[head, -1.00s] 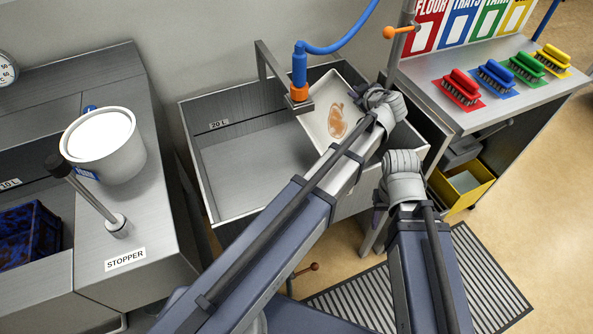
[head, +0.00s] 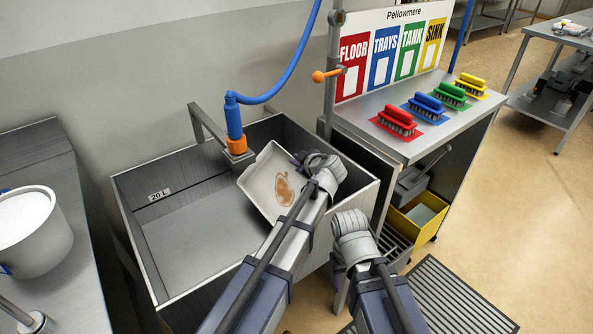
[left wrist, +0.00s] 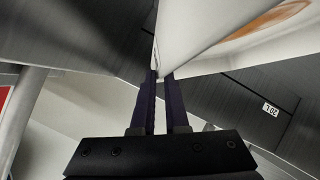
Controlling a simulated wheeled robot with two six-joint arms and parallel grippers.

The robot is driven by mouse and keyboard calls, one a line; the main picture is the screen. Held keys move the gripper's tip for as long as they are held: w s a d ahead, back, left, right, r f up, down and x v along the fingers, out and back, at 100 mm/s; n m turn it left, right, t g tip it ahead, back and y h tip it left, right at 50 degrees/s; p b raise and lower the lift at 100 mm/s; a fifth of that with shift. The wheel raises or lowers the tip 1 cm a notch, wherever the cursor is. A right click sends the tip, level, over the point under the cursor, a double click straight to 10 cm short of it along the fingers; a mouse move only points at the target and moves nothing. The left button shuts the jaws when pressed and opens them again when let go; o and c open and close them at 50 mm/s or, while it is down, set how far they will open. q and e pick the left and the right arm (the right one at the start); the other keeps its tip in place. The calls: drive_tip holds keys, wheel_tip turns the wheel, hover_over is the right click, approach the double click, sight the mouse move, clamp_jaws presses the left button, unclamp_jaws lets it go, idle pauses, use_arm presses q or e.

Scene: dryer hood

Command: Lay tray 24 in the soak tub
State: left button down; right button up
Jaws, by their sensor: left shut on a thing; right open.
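A pale, shallow tray (head: 258,186) with a brown stain hangs tilted over the right part of a steel tub (head: 165,293) labelled 20 L. No number can be read on the tray. My left gripper (head: 303,160) is at the tray's far right edge. In the left wrist view, the dark fingers (left wrist: 164,80) are shut on the tray's rim (left wrist: 185,35). My right gripper (head: 348,225) is open and empty, outside the tub's front right side. Its fingertips are mostly hidden by the wrist.
A blue and orange spout (head: 235,125) hangs over the tub close to the tray's left edge. A bench (head: 410,145) with several coloured brushes stands right of the tub. The tub's left part is empty.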

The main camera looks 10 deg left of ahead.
use_arm(q)
drive_tip(key=shift+f+b, duration=0.95)
drive_tip(key=shift+f, duration=0.45)
drive_tip(key=shift+f, duration=0.1)
drive_tip(key=c, duration=0.9)
unclamp_jaws()
